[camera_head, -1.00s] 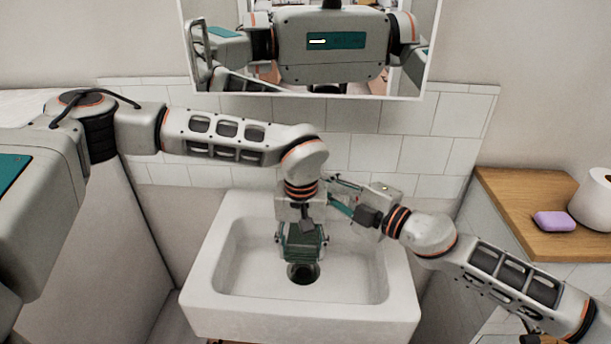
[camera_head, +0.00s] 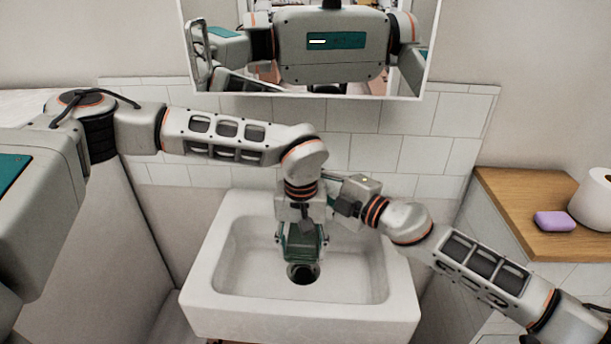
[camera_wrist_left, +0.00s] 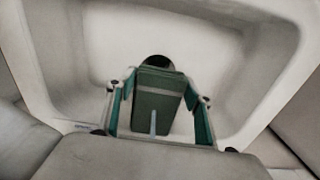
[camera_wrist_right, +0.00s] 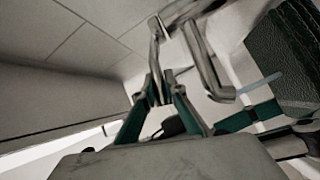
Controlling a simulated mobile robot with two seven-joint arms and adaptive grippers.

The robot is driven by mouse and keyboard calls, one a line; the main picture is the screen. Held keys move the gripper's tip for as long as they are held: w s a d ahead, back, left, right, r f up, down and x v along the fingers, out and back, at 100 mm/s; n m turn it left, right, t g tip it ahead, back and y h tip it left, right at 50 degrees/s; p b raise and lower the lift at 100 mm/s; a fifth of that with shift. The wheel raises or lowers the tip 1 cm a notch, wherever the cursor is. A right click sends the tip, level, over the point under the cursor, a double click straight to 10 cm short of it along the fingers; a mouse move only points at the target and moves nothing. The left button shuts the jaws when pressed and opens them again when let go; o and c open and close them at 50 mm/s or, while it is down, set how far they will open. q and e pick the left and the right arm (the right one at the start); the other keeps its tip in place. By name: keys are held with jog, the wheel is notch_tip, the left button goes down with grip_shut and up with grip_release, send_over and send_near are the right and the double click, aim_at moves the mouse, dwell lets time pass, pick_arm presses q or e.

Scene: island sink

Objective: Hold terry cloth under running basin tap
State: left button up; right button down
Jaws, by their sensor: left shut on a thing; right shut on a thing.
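The terry cloth (camera_head: 303,243) is a dark green folded piece hanging over the basin; the left wrist view shows it upright between the fingers (camera_wrist_left: 158,85). My left gripper (camera_wrist_left: 157,97) is shut on it, above the drain. The chrome basin tap (camera_wrist_right: 205,62) shows in the right wrist view; in the head view my left wrist hides it. My right gripper (camera_wrist_right: 163,92) is shut on the tap's lever (camera_wrist_right: 156,55). A thin pale-blue streak of water (camera_wrist_right: 262,82) runs from the spout to the cloth (camera_wrist_right: 285,60). The streak also shows in the left wrist view (camera_wrist_left: 153,122).
The white sink (camera_head: 215,300) has a dark drain (camera_head: 303,273) under the cloth. A mirror (camera_head: 432,50) hangs on the wall behind. A wooden counter (camera_head: 505,205) at the right carries a purple soap bar (camera_head: 554,221) and a white paper roll (camera_head: 594,198).

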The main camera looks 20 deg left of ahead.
jog(key=shift+s+f+n+y, duration=0.2)
jog(key=shift+f+n+y, duration=0.1)
jog(key=shift+n, duration=0.1)
jog(key=shift+f, duration=0.2)
jog(key=c, duration=2.3)
grip_release()
jog(key=shift+c, duration=0.2)
jog(key=shift+d, duration=0.15)
jog(key=v, duration=1.1)
jog(key=shift+s+d, duration=0.25)
jog(key=shift+d, duration=0.1)
jog(key=shift+f, duration=0.15)
